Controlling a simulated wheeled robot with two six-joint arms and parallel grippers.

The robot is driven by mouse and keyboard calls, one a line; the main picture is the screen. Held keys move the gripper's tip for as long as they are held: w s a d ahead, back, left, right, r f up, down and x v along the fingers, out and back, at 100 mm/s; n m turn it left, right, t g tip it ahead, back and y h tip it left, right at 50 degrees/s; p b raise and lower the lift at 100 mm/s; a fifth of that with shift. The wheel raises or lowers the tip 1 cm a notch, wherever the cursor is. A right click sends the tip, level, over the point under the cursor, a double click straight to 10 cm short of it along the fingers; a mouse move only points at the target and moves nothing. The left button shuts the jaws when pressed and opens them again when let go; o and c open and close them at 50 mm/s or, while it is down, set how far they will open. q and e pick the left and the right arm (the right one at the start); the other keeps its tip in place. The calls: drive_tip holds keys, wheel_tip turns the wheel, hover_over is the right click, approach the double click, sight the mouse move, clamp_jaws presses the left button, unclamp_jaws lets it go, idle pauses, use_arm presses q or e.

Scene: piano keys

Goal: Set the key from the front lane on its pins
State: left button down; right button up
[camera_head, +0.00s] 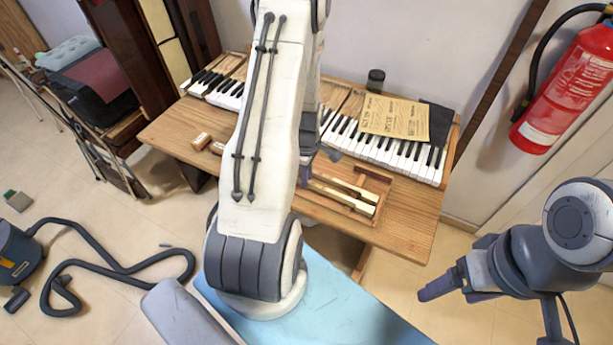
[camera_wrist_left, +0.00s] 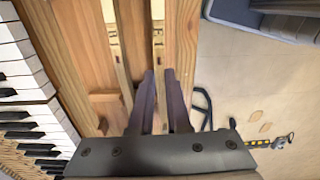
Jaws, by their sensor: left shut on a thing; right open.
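My left gripper (camera_head: 306,172) is mostly hidden behind my left arm in the head view, over the left end of a wooden tray (camera_head: 388,178). In the left wrist view its fingers (camera_wrist_left: 164,78) are shut on the front-lane key (camera_wrist_left: 157,12), pale wood at the visible end. The front key (camera_head: 358,205) appears to lie along the tray's near side in the head view, with a second key (camera_head: 352,187) behind it. The second key also shows in the left wrist view (camera_wrist_left: 113,38). My right gripper (camera_head: 447,290) is open and empty, off the table's right side. The pins cannot be made out.
The piano keyboard (camera_head: 400,156) runs along the back of the wooden table (camera_head: 408,215), partly hidden by my left arm. A printed sheet (camera_head: 395,117) lies over its right part, near a dark jar (camera_head: 375,80). Small wooden blocks (camera_head: 201,141) sit at the left.

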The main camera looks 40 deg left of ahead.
use_arm(q)
drive_tip(key=shift+f+b, duration=0.55)
drive_tip(key=shift+f, duration=0.2)
idle(0.7)
drive_tip(key=c, duration=1.2)
unclamp_jaws()
drive_tip(key=shift+r, duration=0.15)
drive_tip(key=shift+r+p, duration=0.95)
drive_tip(key=shift+r, duration=0.05)
drive_tip(key=o, duration=0.5)
